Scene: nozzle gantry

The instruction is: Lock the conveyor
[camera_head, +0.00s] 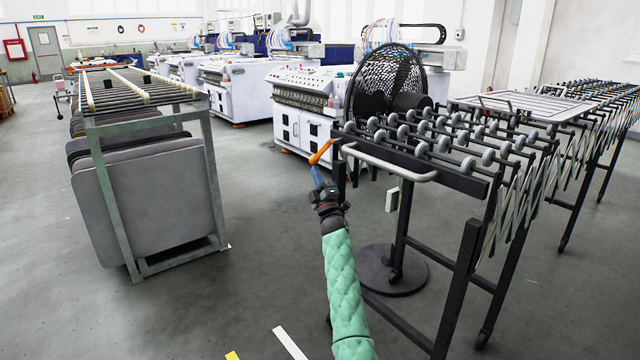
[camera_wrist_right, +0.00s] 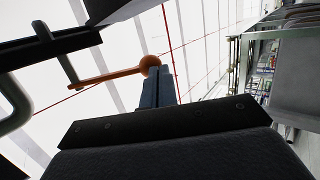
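The conveyor (camera_head: 470,183) is a black frame with rows of grey wheels, standing at the right in the head view. An orange lever (camera_head: 321,152) sticks out at its near left corner. In the right wrist view the lever (camera_wrist_right: 105,77) runs from a grey bracket to a round orange knob (camera_wrist_right: 150,64). My right gripper (camera_head: 318,175) is just below the lever's end. Its blue fingers (camera_wrist_right: 158,88) look closed together, with their tips at the knob. They seem to touch it, but I cannot tell whether they grip it. My left gripper is not in view.
A pale curved handle (camera_head: 390,164) spans the conveyor's near end. A black fan (camera_head: 388,85) stands behind it, its round base on the floor. A green rack (camera_head: 150,170) holding grey panels stands at left. The floor between rack and conveyor is open.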

